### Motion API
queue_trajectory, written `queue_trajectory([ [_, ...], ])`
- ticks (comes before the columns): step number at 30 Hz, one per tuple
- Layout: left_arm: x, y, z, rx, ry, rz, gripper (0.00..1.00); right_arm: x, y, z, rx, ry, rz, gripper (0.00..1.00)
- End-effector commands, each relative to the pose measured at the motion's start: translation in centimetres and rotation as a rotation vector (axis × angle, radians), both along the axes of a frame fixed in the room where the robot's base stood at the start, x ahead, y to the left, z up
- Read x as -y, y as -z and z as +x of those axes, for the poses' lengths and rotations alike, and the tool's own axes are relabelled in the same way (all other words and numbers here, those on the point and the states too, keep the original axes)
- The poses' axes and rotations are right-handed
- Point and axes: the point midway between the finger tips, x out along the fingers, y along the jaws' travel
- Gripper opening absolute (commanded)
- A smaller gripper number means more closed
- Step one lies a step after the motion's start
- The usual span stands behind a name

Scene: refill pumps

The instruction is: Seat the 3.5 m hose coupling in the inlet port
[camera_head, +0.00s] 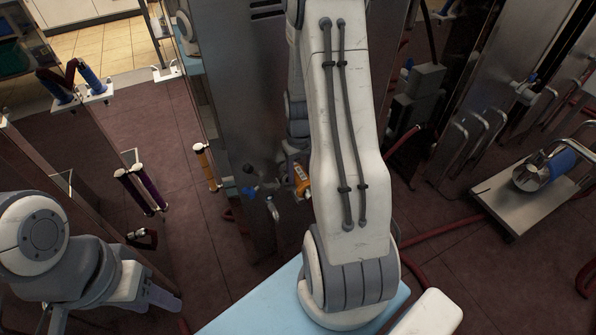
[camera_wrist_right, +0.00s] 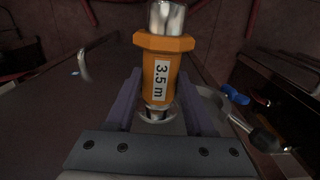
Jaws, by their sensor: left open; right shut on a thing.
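The 3.5 m hose coupling (camera_wrist_right: 160,75) is an orange collar with a white "3.5 m" label. It sits between the two fingers of my right gripper (camera_wrist_right: 160,112), which is shut on it. A shiny metal end shows beyond the collar at the top of the wrist view; I cannot tell whether it belongs to the coupling or the port. In the head view the orange coupling (camera_head: 301,180) shows beside the steel cabinet, partly behind my right arm. I cannot make out the inlet port clearly. My left gripper (camera_head: 168,298) is at lower left, open and empty, away from the coupling.
A blue valve handle (camera_wrist_right: 235,94) is close to the right of the coupling. A steel cabinet (camera_head: 245,110) stands in the middle. Other hose ends (camera_head: 140,190) hang at the left. A low cart (camera_head: 515,200) and red hoses are at the right. Floor is open at left.

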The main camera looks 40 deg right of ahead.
Motion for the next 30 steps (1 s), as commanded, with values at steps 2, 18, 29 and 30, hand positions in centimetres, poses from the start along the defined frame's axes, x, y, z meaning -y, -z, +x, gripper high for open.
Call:
queue_trajectory([
  [2, 0.0, 1.2, 0.0, 0.0, 0.0, 0.0, 0.5, 0.0, 1.2, 0.1, 0.001, -0.001, 0.0, 0.0],
  [18, 0.0, 4.5, 0.0, 0.0, 0.0, 0.0, 0.5, -0.3, 5.7, 0.2, 0.001, -0.004, 0.0, 0.0],
  [29, 0.0, 5.1, 0.0, 0.0, 0.0, 0.0, 0.5, -0.2, 6.8, 0.2, 0.002, -0.004, -0.001, 0.0],
  [30, 0.0, 5.1, 0.0, 0.0, 0.0, 0.0, 0.5, -0.2, 6.8, 0.2, 0.002, -0.004, -0.001, 0.0],
])
